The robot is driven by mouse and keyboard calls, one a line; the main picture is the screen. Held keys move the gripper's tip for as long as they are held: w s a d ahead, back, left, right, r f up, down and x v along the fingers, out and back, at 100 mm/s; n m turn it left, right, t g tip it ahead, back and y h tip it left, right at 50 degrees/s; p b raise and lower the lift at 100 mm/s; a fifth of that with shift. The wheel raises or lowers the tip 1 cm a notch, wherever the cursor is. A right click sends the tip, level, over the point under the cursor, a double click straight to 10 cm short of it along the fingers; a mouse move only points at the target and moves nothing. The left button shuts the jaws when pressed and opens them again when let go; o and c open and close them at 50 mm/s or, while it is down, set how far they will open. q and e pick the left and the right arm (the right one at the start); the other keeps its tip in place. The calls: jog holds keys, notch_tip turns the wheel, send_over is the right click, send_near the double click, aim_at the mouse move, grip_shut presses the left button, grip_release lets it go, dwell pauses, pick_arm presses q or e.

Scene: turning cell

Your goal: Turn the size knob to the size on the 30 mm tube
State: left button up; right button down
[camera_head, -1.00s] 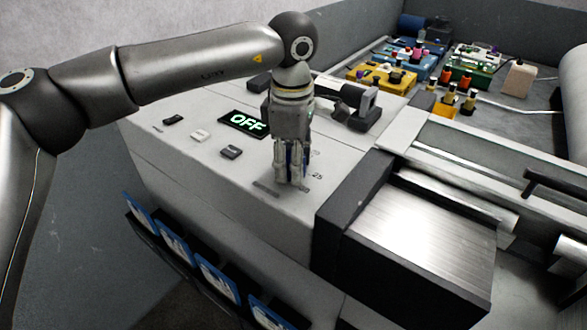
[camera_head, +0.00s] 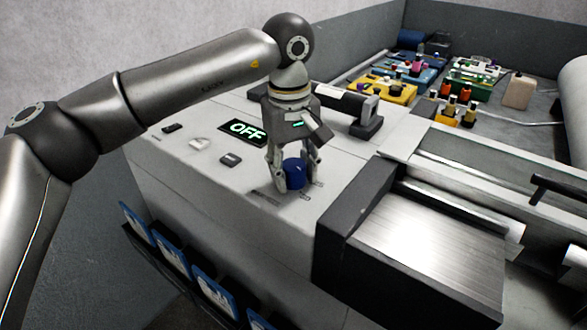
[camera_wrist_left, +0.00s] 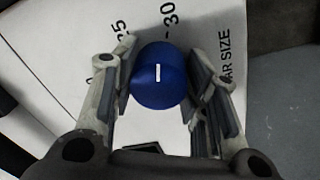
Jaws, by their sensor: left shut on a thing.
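The blue size knob (camera_head: 294,173) stands on the light top panel of the machine. My left gripper (camera_head: 293,178) points down over it, shut on the knob with one finger on each side. In the left wrist view the knob (camera_wrist_left: 160,90) sits between the fingers (camera_wrist_left: 160,95). Its short white mark points up the picture, roughly toward the 30 mark (camera_wrist_left: 169,18); a number ending in 5 (camera_wrist_left: 120,30) is to the left. I cannot pick out the 30 mm tube. My right gripper is not in view.
A lit OFF display (camera_head: 246,131) and small buttons (camera_head: 231,160) are left of the knob. A dark handle (camera_head: 365,117) stands behind, close to the gripper. A dark-framed metal cover (camera_head: 430,225) is at right. Colored trays (camera_head: 388,89) with small parts lie at the back.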

aim_at(291, 164)
pick_arm(q)
jog(key=shift+w+r+m, duration=0.1)
jog(key=shift+r+m, duration=0.1)
jog(key=shift+m, duration=0.8)
jog(key=o, duration=0.9)
jog(key=shift+o, duration=0.7)
jog(key=shift+f, duration=0.1)
notch_tip(291, 164, up, 12)
jog(key=shift+a, duration=0.25)
